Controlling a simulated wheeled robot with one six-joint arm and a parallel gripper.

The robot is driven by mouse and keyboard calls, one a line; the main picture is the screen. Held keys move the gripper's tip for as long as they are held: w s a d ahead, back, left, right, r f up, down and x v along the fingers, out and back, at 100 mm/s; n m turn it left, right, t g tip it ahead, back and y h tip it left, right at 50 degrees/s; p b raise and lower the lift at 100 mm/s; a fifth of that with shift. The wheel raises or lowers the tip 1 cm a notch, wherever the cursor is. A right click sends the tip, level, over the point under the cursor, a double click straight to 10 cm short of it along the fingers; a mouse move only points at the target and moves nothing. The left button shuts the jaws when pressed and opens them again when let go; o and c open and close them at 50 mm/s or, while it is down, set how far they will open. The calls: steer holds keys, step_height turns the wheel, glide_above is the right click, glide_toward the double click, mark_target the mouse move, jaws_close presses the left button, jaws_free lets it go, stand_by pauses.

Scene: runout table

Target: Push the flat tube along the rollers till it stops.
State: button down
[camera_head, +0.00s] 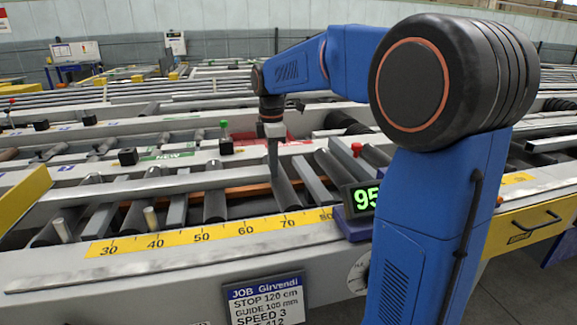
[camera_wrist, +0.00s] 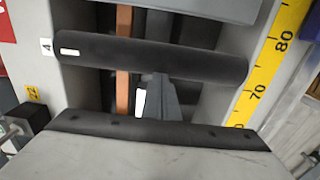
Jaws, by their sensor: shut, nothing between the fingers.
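My gripper (camera_head: 274,176) points down among the rollers, its fingers together and empty. In the wrist view the fingertips (camera_wrist: 159,80) show beside a dark roller (camera_wrist: 150,55). A flat grey piece (camera_wrist: 200,8), which looks like the flat tube, lies across the top edge of the wrist view, on the far side of that roller. The fingertips look apart from it, and its far part is cut off by the frame. In the head view I cannot surely tell the tube from the grey bars (camera_head: 314,181) between the rollers.
A yellow scale (camera_head: 210,233) runs along the near rail; my gripper is near 75 in the wrist view. A green display (camera_head: 366,197) stands on that rail. A job card (camera_head: 264,303) reads STOP 120 cm. An orange strip (camera_wrist: 123,75) runs lower, below the rollers.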

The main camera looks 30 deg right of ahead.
mark_target(246, 172)
steer(key=a, duration=0.2)
steer(key=w+a, duration=0.1)
steer(key=a, duration=0.5)
steer(key=shift+w, duration=0.25)
